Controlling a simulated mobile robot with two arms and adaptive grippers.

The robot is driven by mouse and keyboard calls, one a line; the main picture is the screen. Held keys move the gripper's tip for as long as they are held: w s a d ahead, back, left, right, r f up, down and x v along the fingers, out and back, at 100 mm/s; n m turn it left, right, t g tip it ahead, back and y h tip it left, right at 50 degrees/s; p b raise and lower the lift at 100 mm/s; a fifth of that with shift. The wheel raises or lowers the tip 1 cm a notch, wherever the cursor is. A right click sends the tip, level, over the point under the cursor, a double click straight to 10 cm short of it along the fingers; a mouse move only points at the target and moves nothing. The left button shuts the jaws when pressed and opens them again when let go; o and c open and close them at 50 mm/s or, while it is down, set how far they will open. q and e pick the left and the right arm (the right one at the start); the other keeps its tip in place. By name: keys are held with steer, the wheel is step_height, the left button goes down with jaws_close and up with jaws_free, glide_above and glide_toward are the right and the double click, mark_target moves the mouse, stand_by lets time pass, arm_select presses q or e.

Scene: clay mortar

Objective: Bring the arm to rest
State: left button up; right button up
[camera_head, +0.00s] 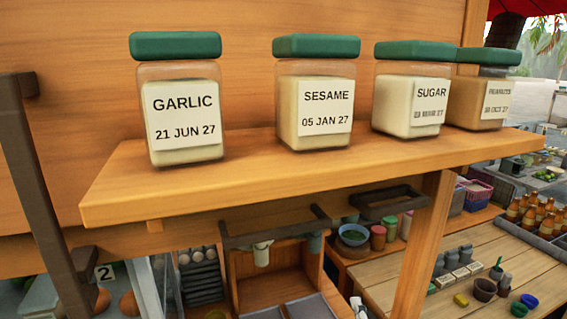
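Neither of my grippers nor any part of my arms shows in the head view. The view is filled by a wooden shelf (300,178) with labelled jars standing upright on it. From left to right are the garlic jar (185,115), the sesame jar (314,105), the sugar jar (411,100) and the peanuts jar (482,100). Each has a green lid and a white label. The peanuts jar is partly hidden behind the sugar jar.
A dark handle-like bar (45,190) stands at the left. A wooden post (423,250) is under the shelf. Below right, a wooden table (400,293) holds small pots and bowls, with a tray of brown bottles (535,218) behind. Below the shelf is an open wooden compartment (270,275).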

steer(key=s+d+f+m+g+h, duration=0.4)
steer(key=s+d+f+m+g, duration=0.4)
steer(key=s+f+m, duration=0.4)
steer(key=s+f+m+g+y, duration=0.1)
steer(key=s+f+m+g, duration=0.2)
steer(key=s, duration=0.4)
steer(key=s+f+g+y, duration=0.1)
steer(key=s+f+g, duration=0.3)
steer(key=s, duration=0.2)
step_height(320, 180, down, 34)
steer(key=s+g+b, duration=0.2)
steer(key=s+b, duration=0.1)
steer(key=b, duration=0.4)
steer(key=s+d+f+b, duration=0.2)
steer(key=s+f+b, duration=0.2)
steer(key=s+f, duration=1.1)
step_height(320, 180, down, 4)
steer(key=shift+s+g, duration=0.25)
steer(key=shift+g, duration=0.15)
